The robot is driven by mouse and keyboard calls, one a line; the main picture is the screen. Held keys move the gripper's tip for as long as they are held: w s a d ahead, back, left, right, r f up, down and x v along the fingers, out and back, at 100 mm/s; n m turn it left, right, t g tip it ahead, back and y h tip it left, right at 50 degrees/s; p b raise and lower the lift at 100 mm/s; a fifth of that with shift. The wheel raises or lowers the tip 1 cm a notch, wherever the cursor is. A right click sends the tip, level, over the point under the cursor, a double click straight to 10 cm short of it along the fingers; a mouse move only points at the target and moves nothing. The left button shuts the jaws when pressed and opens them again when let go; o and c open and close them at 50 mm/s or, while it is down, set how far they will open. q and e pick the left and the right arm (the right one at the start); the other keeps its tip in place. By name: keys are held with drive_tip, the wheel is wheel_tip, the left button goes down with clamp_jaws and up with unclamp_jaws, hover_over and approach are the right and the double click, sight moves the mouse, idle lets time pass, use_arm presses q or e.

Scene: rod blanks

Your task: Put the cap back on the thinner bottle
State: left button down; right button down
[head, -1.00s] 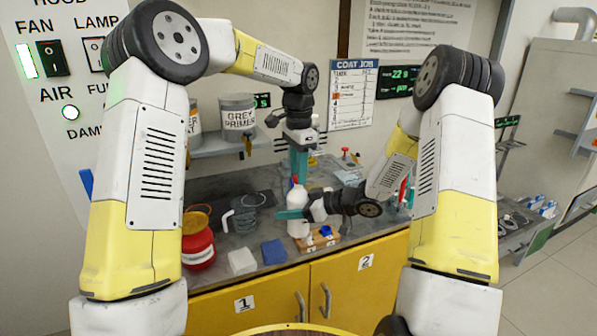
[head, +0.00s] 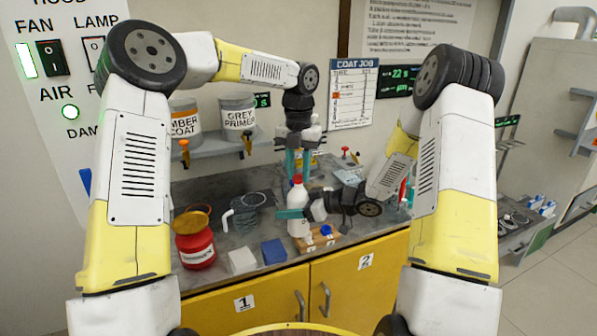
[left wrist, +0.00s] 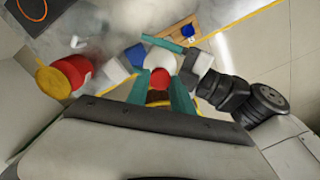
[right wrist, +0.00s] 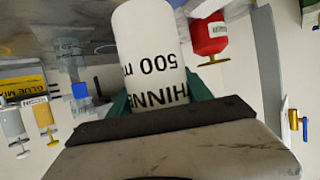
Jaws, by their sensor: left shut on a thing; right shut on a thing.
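The thinner bottle (head: 297,212) is white and stands upright near the counter's front. Its printed label shows upside down in the right wrist view (right wrist: 148,45). My right gripper (head: 294,214) is shut on its body from the right side. The red cap (head: 297,179) is at the bottle's top, between the fingers of my left gripper (head: 298,168), which points straight down. In the left wrist view the red cap (left wrist: 160,77) sits between the teal fingertips, over the white bottle (left wrist: 160,58). I cannot tell whether the cap is seated on the neck.
A wooden block (head: 316,241) with a blue piece stands right of the bottle. A blue block (head: 273,251), a white block (head: 242,261), a red container (head: 195,248) and a grey jug (head: 248,212) are to the left. Paint tins (head: 237,112) sit on a shelf behind.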

use_arm(q)
drive_tip(key=shift+m, duration=1.1)
drive_tip(key=c, duration=1.1)
unclamp_jaws()
drive_tip(key=shift+r, duration=2.3)
drive_tip(key=shift+c, duration=0.4)
